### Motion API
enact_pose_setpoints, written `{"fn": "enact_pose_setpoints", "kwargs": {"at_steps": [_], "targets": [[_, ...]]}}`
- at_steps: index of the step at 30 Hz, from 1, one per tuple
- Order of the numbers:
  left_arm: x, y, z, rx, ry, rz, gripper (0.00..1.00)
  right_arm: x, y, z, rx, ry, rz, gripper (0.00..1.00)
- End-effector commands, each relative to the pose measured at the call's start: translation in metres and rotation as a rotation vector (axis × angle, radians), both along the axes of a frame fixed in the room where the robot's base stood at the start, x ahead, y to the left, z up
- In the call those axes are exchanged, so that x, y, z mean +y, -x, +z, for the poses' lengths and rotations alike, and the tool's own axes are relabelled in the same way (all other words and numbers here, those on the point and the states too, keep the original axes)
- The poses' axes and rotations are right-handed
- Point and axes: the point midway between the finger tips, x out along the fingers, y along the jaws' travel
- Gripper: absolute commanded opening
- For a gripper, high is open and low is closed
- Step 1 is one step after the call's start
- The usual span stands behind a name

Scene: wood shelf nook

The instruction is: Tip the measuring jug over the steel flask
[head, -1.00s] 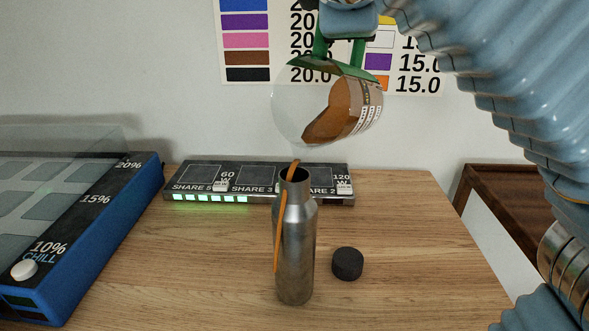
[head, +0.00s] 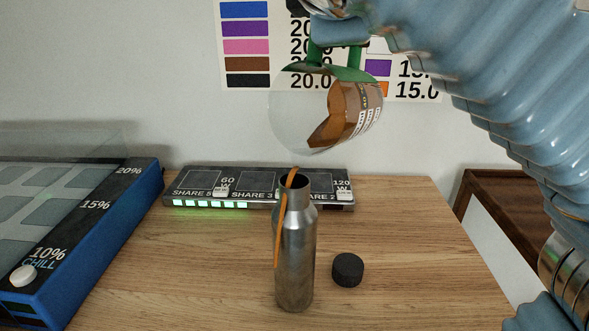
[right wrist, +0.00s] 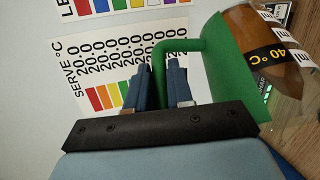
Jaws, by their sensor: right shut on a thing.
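The measuring jug (head: 362,112) is clear, with a green part and handle, printed scale and brown contents. In the head view it hangs tilted above the steel flask (head: 295,255), apart from it. The brown contents lie toward its right side; I see no stream falling. My right gripper (right wrist: 160,88) is shut on the jug's green handle (right wrist: 158,58) in the right wrist view. The flask stands upright and open on the table, with an orange strip (head: 279,235) at its neck and left side. My left gripper is not in view.
A black cap (head: 347,269) lies right of the flask. A dark panel (head: 180,203) with green lights stands behind it. A blue case (head: 95,240) marked CHILL is at left. A colour chart (head: 246,80) hangs on the wall. A brown wooden box (head: 500,210) is at right.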

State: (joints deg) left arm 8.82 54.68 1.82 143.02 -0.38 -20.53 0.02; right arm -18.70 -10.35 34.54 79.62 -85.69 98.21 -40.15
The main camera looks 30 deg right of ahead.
Motion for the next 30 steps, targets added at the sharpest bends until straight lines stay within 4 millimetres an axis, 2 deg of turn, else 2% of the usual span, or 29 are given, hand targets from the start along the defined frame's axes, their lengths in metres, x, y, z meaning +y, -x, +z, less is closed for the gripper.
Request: {"fn": "enact_pose_setpoints", "kwargs": {"at_steps": [26, 28, 30], "targets": [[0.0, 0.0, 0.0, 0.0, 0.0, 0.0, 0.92, 0.012, 0.006, 0.006, -0.035, 0.074, 0.0, 0.0], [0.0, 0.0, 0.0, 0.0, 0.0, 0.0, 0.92, 0.003, 0.002, 0.003, -0.015, 0.023, -0.003, 0.0], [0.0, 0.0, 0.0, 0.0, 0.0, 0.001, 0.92, -0.028, -0.011, -0.011, 0.051, -0.132, -0.009, 0.0]]}}
